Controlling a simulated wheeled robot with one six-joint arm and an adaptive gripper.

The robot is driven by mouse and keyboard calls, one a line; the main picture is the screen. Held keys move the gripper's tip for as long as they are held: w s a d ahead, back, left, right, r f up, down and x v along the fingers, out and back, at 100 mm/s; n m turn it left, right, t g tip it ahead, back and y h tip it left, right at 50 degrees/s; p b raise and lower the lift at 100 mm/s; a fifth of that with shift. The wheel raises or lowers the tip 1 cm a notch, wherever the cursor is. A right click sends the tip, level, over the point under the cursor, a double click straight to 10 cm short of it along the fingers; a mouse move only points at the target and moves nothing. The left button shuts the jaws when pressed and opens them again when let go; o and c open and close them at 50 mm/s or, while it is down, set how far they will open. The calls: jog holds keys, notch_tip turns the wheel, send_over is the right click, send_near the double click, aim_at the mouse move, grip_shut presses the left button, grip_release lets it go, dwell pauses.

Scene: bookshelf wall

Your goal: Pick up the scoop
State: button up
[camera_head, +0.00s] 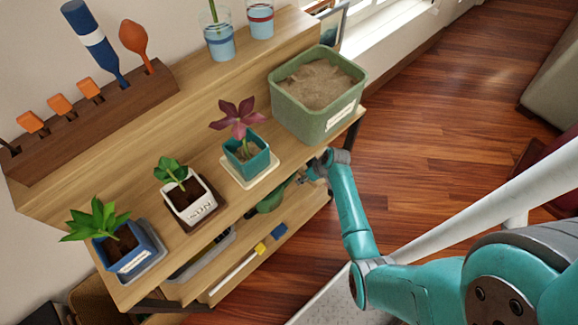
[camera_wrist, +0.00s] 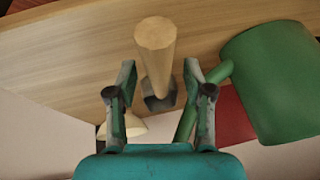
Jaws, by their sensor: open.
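In the wrist view, a tool with a round pale wooden handle (camera_wrist: 155,45) and a dark grey lower part stands between my fingers; it looks like the scoop. My gripper (camera_wrist: 158,78) is open, with one finger on each side of it and gaps visible at both sides. Its dark part is only partly visible. In the head view, my gripper (camera_head: 314,170) is at the shelf's front edge, below the green sand box; I cannot make out the scoop there.
A green watering can (camera_wrist: 270,80) is close at the right finger; it also shows under the shelf in the head view (camera_head: 270,200). A sand-filled green box (camera_head: 318,125), a teal pot (camera_head: 247,160), a white pot (camera_head: 190,205) and a blue pot (camera_head: 128,255) line the shelf.

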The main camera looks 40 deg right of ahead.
jog(key=shift+c, duration=0.3)
grip_shut()
jog(key=shift+w+r, duration=0.1)
jog(key=shift+r, duration=0.1)
